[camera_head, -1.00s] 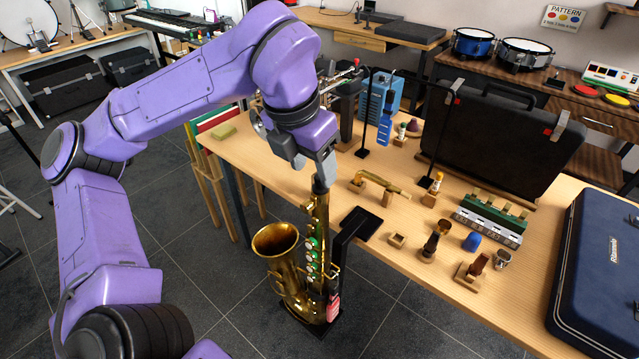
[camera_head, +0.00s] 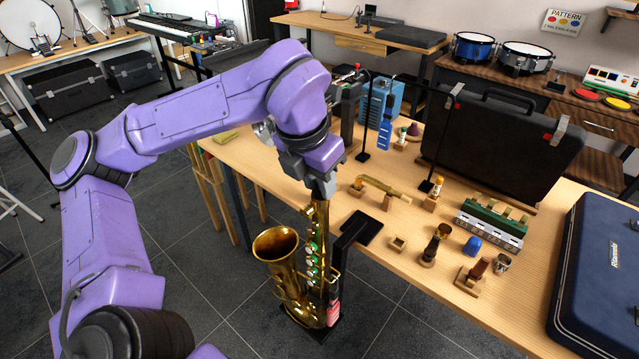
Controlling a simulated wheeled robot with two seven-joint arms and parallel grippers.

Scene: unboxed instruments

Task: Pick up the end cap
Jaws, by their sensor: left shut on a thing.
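The brass saxophone (camera_head: 278,250) stands upright on its stand at the table's front edge, with its bell facing left. My left gripper (camera_head: 324,188) points down at the top end of the saxophone's body tube. Its fingers are shut right at that tube end. The end cap is hidden by the fingers, and I cannot see whether it is still seated in the tube or clear of it. My right gripper is not in view.
The wooden table (camera_head: 350,276) holds a curved brass neck (camera_head: 380,187), a blue cap (camera_head: 473,244), a green-and-silver block (camera_head: 490,225) and several small wooden holders. A black case (camera_head: 500,145) stands behind them. A blue case (camera_head: 600,265) lies at right.

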